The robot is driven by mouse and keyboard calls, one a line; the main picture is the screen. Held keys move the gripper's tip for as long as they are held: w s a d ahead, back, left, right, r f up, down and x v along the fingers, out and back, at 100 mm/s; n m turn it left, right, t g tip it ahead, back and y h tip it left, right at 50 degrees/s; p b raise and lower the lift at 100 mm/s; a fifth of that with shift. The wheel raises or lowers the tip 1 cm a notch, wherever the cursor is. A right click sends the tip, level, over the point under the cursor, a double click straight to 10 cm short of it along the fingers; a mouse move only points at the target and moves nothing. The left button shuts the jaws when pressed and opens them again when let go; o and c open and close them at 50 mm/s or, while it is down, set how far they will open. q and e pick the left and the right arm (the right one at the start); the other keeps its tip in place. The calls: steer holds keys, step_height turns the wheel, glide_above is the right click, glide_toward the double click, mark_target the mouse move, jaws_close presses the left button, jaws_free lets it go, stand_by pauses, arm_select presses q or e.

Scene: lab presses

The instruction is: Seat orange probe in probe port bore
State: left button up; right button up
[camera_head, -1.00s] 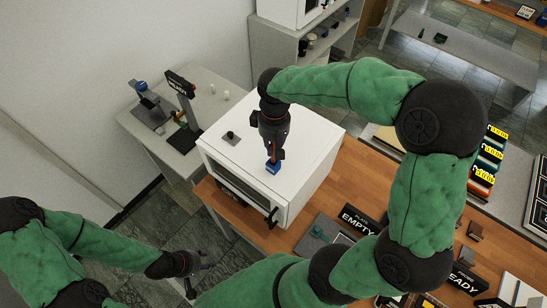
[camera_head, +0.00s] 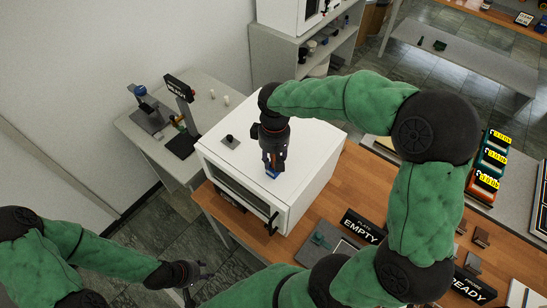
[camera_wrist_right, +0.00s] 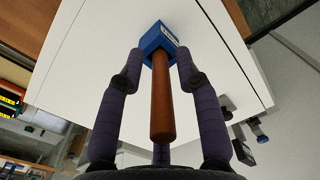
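The orange probe (camera_wrist_right: 162,100) stands on end, its far end at a small blue block (camera_wrist_right: 158,38) on top of a white cabinet; the block also shows in the head view (camera_head: 272,174). Whether the probe is fully seated in the bore is hidden. My right gripper (camera_wrist_right: 161,62) is above the block with its fingers around the probe, pointing down. Gaps show between the fingers and the probe, so it is open; it also shows in the head view (camera_head: 273,168). My left gripper (camera_head: 202,275) is low at the left, empty, its fingers apparently spread, away from the cabinet.
The white cabinet (camera_head: 312,150) has a dark door and handle on its front. A small grey plate with a black knob (camera_head: 230,141) lies on its top. A grey side bench (camera_head: 222,100) stands at left. The wooden bench (camera_head: 350,185) carries an EMPTY sign (camera_head: 361,228).

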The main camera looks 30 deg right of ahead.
steer(key=shift+r, duration=0.15)
step_height(320, 180, up, 12)
steer(key=shift+d+r, duration=0.1)
steer(key=shift+d, duration=0.05)
stand_by(0.5)
stand_by(0.5)
